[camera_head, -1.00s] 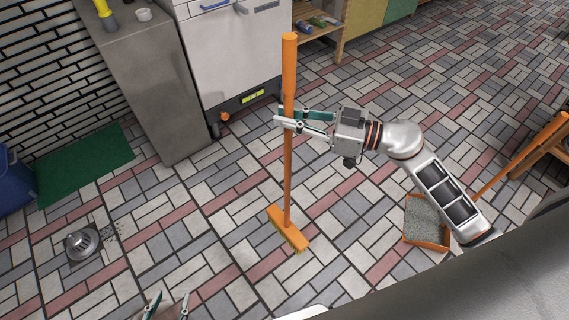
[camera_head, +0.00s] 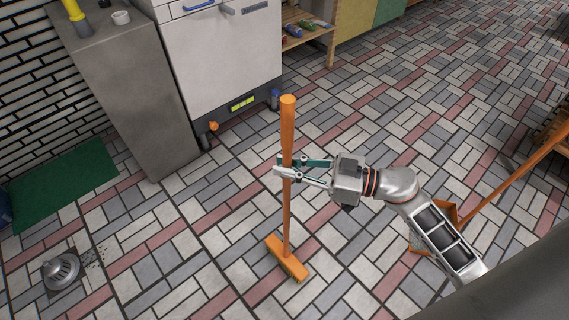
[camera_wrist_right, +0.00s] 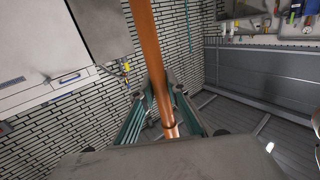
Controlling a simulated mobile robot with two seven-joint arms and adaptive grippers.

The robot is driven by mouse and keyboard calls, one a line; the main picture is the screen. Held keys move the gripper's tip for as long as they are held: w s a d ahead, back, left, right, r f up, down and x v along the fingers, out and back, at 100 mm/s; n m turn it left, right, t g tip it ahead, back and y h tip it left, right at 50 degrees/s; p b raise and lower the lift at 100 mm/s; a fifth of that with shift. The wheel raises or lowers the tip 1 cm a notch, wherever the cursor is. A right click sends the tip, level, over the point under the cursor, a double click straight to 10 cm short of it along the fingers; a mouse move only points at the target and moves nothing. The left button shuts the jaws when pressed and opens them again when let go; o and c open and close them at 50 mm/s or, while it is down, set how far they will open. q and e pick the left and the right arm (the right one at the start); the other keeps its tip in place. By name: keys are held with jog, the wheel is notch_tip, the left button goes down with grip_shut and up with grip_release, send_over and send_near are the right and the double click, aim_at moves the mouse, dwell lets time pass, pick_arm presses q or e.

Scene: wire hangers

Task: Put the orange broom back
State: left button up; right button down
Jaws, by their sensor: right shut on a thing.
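The orange broom (camera_head: 287,215) stands nearly upright, with its long handle up and its orange head low over the tiled floor. I cannot tell whether the bristles touch the floor. My right gripper (camera_head: 287,168) is shut on the handle around its middle. In the right wrist view the handle (camera_wrist_right: 147,45) runs up from between the fingers of the right gripper (camera_wrist_right: 160,108). My left gripper is not in view.
A grey cabinet (camera_head: 130,100) and a white appliance (camera_head: 222,60) stand at the back left. A green mat (camera_head: 65,185) and a metal floor drain (camera_head: 62,270) lie left. An orange dustpan (camera_head: 450,210) with a long handle is at right, partly behind my arm. Tiles around the broom are clear.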

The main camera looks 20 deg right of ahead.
jog(key=shift+r, duration=0.25)
jog(key=c, duration=2.4)
grip_release()
jog(key=shift+f, duration=0.25)
jog(key=o, duration=0.4)
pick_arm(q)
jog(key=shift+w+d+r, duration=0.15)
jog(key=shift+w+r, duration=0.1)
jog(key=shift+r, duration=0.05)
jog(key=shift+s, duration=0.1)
